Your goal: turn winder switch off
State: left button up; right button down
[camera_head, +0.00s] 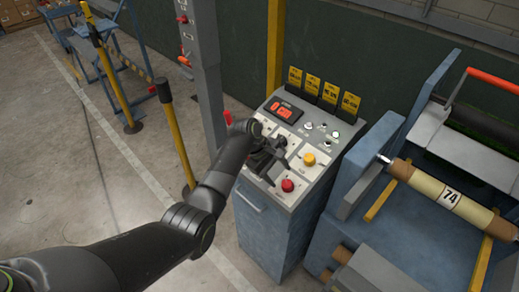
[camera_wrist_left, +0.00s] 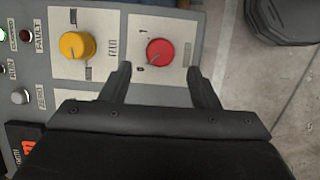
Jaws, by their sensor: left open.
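The control panel (camera_head: 325,152) is the sloped top of a blue cabinet. It carries a red rotary knob (camera_head: 287,185) near its front edge and a yellow rotary knob (camera_head: 309,159) farther right. In the left wrist view, the red knob (camera_wrist_left: 160,51) lies just beyond the gap between my fingertips, and the yellow knob (camera_wrist_left: 76,45) is left of them. The labels are too small to tell which knob is the winder switch. My left gripper (camera_head: 277,172) is open and empty over the panel, seemingly apart from the red knob. It hides part of the panel. My right gripper is out of view.
A red digital display (camera_head: 284,111), small buttons and yellow tags (camera_head: 328,93) are at the panel's back. A grey post (camera_head: 203,70) stands left of it. A machine with a roll marked 74 (camera_head: 436,191) stands close on the right.

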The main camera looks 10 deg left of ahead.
pick_arm(q)
jog(key=b+v, duration=0.2)
jog(key=v, duration=1)
jog(key=shift+a, duration=0.1)
